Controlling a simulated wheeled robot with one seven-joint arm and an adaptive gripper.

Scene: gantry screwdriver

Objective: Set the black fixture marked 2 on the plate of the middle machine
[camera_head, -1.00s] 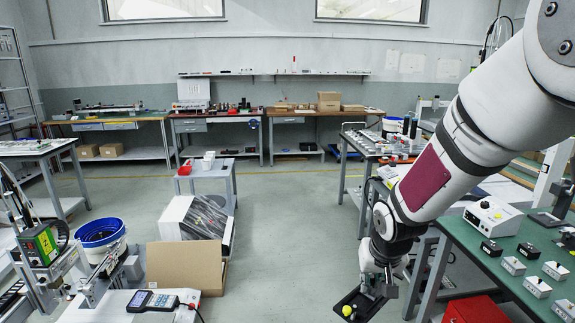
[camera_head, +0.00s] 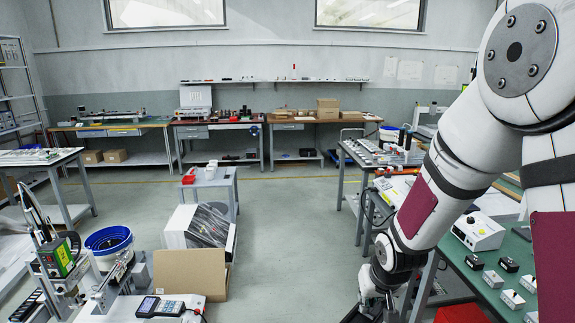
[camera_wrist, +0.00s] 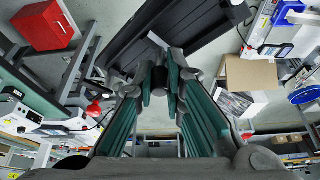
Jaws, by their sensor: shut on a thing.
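My gripper (camera_wrist: 160,78) is shut on a black tray-like fixture (camera_wrist: 195,22), with its green-padded fingers close together at the fixture's near edge. The fixture spans the top middle of the wrist view, tilted in the picture. I cannot read a number on it. In the head view my gripper (camera_head: 374,306) hangs low at the bottom edge, and the fixture is almost wholly cut off there. A machine with a green-and-black panel (camera_head: 57,258) stands at lower left. I cannot tell whether it is the middle machine, and I cannot make out its plate.
A green-topped bench (camera_head: 485,278) with small boxes is on the right, close to my arm. A red box (camera_wrist: 44,25) sits low beside it. An open cardboard box (camera_head: 190,272), a blue-rimmed bucket (camera_head: 108,240) and a handheld controller (camera_head: 160,306) are at left. The central floor is clear.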

